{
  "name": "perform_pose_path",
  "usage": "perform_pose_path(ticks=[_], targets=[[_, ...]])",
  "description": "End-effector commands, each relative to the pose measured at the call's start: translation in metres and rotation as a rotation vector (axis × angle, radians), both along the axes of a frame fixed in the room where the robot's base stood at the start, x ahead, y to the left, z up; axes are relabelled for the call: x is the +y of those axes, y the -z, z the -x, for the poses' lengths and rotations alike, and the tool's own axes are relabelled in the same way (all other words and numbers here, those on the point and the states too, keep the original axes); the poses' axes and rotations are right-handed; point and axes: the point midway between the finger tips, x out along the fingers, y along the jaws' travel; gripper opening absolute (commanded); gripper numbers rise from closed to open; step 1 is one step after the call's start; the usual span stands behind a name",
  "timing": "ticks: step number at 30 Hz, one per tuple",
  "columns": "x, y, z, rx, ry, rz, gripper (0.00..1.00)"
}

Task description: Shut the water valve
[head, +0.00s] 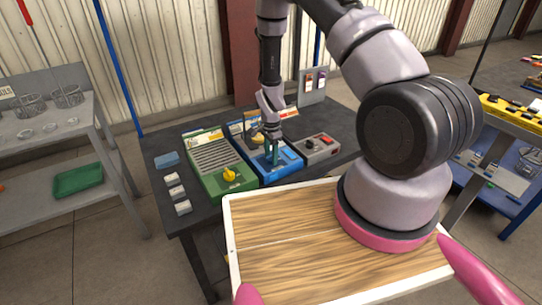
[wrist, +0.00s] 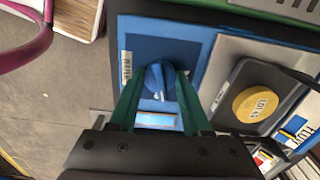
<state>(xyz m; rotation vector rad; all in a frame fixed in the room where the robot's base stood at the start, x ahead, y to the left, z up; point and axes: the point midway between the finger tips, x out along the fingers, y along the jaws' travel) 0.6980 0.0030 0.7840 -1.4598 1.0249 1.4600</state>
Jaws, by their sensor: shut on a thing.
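The water valve is a blue knob (wrist: 158,82) on a blue panel (wrist: 190,50) with a "WATER" label beside it in the wrist view. In the head view the blue panel (head: 287,173) sits on the dark table, and the knob is mostly hidden by my gripper. My gripper (head: 271,153) reaches down from above onto this panel. In the wrist view its two green fingers (wrist: 160,88) stand on either side of the knob and are shut on it.
A green panel with a yellow knob (head: 230,174) stands left of the blue one, and a grey box with red controls (head: 320,147) stands right. The wrist view shows a yellow round lid (wrist: 255,104) close beside. Small white blocks (head: 176,192) lie at the dark table's (head: 160,143) left.

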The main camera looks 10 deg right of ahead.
Motion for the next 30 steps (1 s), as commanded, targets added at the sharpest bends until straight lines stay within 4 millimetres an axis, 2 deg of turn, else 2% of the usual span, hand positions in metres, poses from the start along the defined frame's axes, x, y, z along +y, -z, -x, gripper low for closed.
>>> perform_pose_path(ticks=[30], targets=[[-0.0010, -0.0005, 0.0004, -0.001, -0.955, -0.001, 0.00]])
